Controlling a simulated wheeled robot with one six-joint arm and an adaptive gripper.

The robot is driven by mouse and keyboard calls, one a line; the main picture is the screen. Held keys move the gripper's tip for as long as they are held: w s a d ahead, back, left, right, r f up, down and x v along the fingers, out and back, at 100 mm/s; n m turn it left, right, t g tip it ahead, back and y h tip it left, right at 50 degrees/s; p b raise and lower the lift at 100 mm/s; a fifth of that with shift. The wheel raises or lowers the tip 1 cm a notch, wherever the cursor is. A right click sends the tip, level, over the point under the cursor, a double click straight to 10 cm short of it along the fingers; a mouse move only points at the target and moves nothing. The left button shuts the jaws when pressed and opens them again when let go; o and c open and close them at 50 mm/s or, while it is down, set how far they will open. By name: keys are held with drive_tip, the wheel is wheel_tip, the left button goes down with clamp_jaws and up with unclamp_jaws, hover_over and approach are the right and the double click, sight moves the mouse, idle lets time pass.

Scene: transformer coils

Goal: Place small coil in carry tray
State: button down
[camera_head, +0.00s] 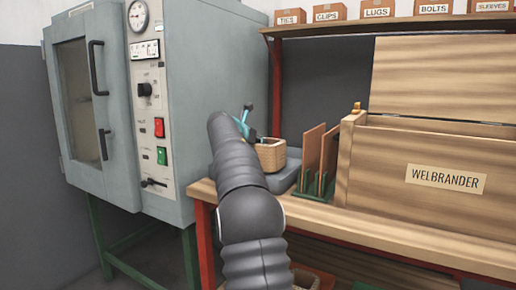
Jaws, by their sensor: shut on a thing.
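A tan, ribbed coil (271,155) with an open top, which looks like the small coil, is just beyond the end of my arm at the left end of the bench. My gripper (248,122) shows only as a bit of teal and dark parts at the coil's upper left; my arm hides the rest, including the fingertips. It is shut on the coil. A dark grey slab (286,177) is directly under the coil; whether they touch is unclear. I cannot tell which thing is the carry tray.
Brown boards stand in a green rack (319,186) right of the slab. A wooden chest (390,180) with its lid raised fills the bench's right. A grey oven cabinet (180,100) stands left. Labelled boxes (380,10) line the shelf above. A box (305,279) shows low down.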

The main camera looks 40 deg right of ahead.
drive_tip(key=shift+f, duration=0.4)
drive_tip(key=shift+f, duration=0.1)
drive_tip(key=c, duration=1.1)
unclamp_jaws()
drive_tip(key=shift+f, duration=0.15)
drive_tip(key=shift+o, duration=0.2)
drive_tip(key=shift+s+a+r, duration=0.1)
drive_tip(key=shift+a+r, duration=0.15)
drive_tip(key=shift+a, duration=0.05)
drive_tip(key=v, duration=1.1)
drive_tip(key=shift+a, duration=0.2)
drive_tip(key=shift+s, duration=0.1)
